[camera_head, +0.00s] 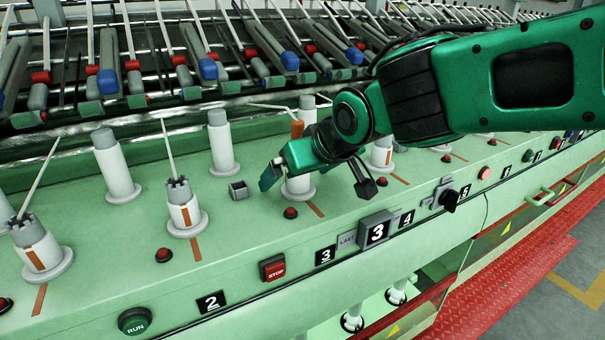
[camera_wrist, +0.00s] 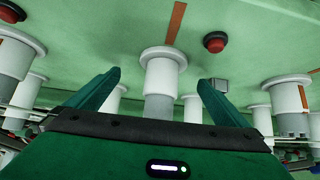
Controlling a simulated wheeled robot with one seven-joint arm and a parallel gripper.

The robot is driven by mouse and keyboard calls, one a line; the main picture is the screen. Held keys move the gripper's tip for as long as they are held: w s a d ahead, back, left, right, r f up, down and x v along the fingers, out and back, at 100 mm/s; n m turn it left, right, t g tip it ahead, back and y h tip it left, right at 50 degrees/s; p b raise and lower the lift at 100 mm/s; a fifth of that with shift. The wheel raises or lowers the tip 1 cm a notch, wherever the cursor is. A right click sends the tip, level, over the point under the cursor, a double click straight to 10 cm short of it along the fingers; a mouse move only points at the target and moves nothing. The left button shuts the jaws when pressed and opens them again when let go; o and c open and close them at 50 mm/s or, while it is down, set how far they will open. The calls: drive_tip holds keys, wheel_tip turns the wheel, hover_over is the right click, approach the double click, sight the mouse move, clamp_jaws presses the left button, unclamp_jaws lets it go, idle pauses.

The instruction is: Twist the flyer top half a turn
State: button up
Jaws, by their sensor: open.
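The white flyer spindle (camera_head: 298,188) at the "3" station stands upright on its round base, an orange stripe (camera_head: 315,210) on the deck before it. Its top is mostly hidden behind my gripper (camera_head: 316,182) in the head view. An orange piece (camera_head: 297,129) shows just above my gripper; I cannot tell what it belongs to. In the wrist view the flyer (camera_wrist: 163,75) appears between the fingers of my open gripper (camera_wrist: 159,78), its grey part (camera_wrist: 158,107) partly hidden by my gripper body. No orange mark shows on its visible face. Contact is not visible.
A neighbouring flyer (camera_head: 184,212) with a notched grey top and orange mark stands left, another (camera_head: 40,250) farther left. A small grey box (camera_head: 238,190) and red button (camera_head: 291,213) are close by. Plain spindles (camera_head: 221,145) stand behind. A "3" sign block (camera_head: 376,231) projects in front.

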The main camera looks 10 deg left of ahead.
drive_tip(key=n+g+y, duration=0.1)
drive_tip(key=n, duration=0.1)
drive_tip(key=n+g+y, duration=0.1)
drive_tip(key=shift+w+d+n, duration=0.1)
drive_tip(key=shift+w+n, duration=0.05)
drive_tip(key=shift+n, duration=0.25)
drive_tip(key=shift+n+g+y, duration=0.4)
drive_tip(key=shift+n+g, duration=0.5)
drive_tip(key=shift+n, duration=0.3)
